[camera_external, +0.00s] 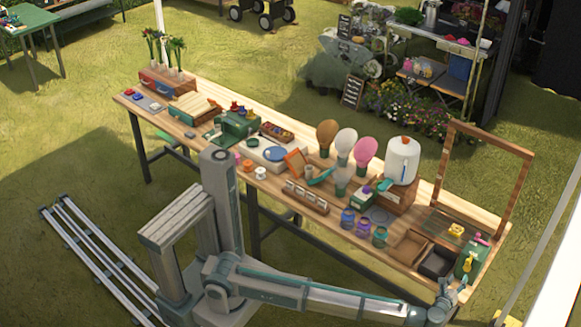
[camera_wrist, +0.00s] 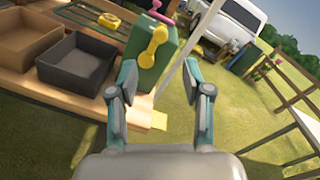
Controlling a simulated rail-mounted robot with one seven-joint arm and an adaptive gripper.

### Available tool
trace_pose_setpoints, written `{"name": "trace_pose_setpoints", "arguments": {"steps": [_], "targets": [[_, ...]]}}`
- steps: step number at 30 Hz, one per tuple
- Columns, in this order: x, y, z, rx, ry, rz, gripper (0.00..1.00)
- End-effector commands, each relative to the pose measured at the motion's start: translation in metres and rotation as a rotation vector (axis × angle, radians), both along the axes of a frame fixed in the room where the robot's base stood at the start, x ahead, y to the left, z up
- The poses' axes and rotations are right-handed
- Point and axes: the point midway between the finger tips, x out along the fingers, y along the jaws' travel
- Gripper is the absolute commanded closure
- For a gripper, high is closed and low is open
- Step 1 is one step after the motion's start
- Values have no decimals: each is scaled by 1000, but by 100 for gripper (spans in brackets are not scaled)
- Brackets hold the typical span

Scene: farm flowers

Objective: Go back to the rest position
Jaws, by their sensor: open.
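My gripper (camera_external: 447,296) is at the right end of the long wooden table (camera_external: 232,100), just off its front corner. In the wrist view, my gripper (camera_wrist: 166,98) is open, with nothing between its fingers. A green box (camera_wrist: 146,42) with a yellow dumbbell-shaped handle (camera_wrist: 152,46) stands on the table corner just beyond the fingers. The green box also shows in the external view (camera_external: 464,266), close to the gripper. The gripper appears apart from it.
A dark open tray (camera_wrist: 77,62) and a brown open tray (camera_wrist: 25,42) lie left of the green box. A wooden frame (camera_external: 503,190) stands upright at the table's right end. Bottles, a white dispenser (camera_external: 402,160) and bulb-shaped items crowd the table. Grass right of the table is open.

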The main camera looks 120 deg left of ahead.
Motion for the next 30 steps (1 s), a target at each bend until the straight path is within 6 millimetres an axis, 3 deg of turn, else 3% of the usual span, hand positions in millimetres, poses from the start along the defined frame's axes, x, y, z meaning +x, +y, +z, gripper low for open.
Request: {"name": "trace_pose_setpoints", "arguments": {"steps": [5,8,10,17,24,30], "targets": [[-1,0,-3,-19,-82,6,50],[-8,-3,-20,-112,-217,25,50],[-23,-10,-44,-212,-329,53,50],[-77,-64,-173,-536,-551,198,50],[-147,-147,-299,-806,-659,406,50],[-223,-226,-385,-975,-684,622,50]]}}
